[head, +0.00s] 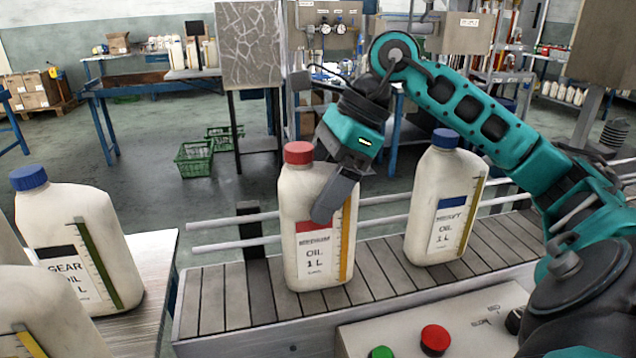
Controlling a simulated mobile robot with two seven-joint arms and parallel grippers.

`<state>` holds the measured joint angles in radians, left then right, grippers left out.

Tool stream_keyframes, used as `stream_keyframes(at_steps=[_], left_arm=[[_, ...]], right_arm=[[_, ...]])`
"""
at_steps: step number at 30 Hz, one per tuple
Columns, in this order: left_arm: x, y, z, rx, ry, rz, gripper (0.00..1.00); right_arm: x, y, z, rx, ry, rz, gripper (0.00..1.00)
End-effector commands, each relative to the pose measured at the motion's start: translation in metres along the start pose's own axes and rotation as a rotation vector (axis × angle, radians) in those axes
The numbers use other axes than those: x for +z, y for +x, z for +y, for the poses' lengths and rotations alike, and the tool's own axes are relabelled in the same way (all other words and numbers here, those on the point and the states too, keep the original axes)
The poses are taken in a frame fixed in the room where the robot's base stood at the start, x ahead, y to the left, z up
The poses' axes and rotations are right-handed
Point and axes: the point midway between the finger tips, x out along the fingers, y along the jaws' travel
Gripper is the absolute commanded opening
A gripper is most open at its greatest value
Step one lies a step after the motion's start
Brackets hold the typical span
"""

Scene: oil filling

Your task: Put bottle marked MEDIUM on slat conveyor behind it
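A white oil bottle with a red cap (302,235) stands upright on the slat conveyor (385,268). Its label has a red band with print too small to read surely, above "OIL 1 L". My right gripper (337,196) reaches down at this bottle's right side, with one dark finger across its front. The other finger is hidden, so I cannot tell whether it grips the bottle. A second white bottle with a blue cap and blue label band (445,205) stands on the conveyor to the right; its top word is not clearly readable. My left gripper is not in view.
A GEAR OIL bottle with a blue cap (85,235) stands on a pale table (150,310) at left, with another bottle partly in view before it. A control box with a red button (435,339) and a green button (381,352) is in front. Rails (215,248) run behind the conveyor.

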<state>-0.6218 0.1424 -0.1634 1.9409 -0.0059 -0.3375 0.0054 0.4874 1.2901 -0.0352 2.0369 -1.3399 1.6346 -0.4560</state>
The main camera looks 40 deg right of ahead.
Motion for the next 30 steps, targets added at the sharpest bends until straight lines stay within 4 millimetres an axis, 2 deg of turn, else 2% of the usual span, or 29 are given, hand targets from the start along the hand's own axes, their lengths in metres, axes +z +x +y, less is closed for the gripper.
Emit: stream_keyframes(at_steps=[7,11,14,24,30], left_arm=[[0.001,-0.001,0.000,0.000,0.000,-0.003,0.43],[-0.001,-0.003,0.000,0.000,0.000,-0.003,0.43],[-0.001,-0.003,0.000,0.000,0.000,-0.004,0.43],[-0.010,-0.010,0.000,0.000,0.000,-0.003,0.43],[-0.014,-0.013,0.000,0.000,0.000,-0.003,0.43]], right_arm=[[0.000,-0.001,0.000,0.000,0.000,0.000,0.95],[0.001,-0.007,-0.001,-0.002,0.001,0.001,0.95],[0.001,-0.024,-0.001,-0.005,0.002,0.000,0.95],[0.002,-0.097,-0.001,-0.004,0.002,0.000,0.95],[0.002,-0.119,0.000,-0.002,0.001,0.000,0.95]])
